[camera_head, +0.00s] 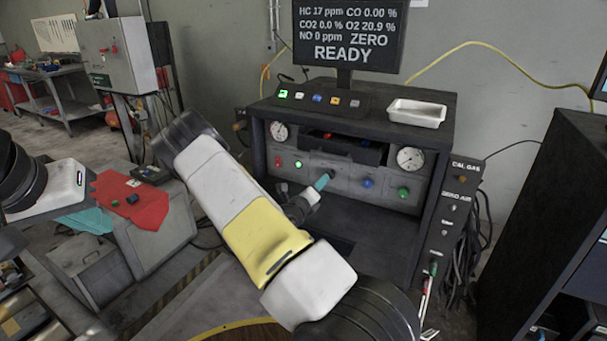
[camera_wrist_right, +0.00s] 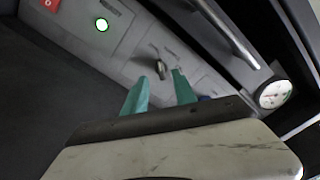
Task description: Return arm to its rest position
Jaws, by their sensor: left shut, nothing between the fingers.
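My right gripper (camera_head: 321,182) is in front of the analyzer bench's control panel (camera_head: 345,174), reached by my white and yellow right arm. In the right wrist view, its two teal fingers (camera_wrist_right: 160,88) are apart with nothing between them. A small metal toggle or knob (camera_wrist_right: 160,68) on the panel lies just beyond the fingertips; no contact is visible. My left gripper (camera_head: 84,222) is low at the left, its teal fingers partly seen beside a red cloth (camera_head: 130,199). It is shut and empty.
The analyzer bench (camera_head: 446,120) carries a white tray (camera_head: 417,113) and a monitor (camera_head: 347,36) reading READY. Gauges (camera_head: 410,158) and coloured buttons (camera_head: 368,183) line the panel. A dark cabinet (camera_head: 555,200) stands at right. A grey control box (camera_head: 122,55) is at left.

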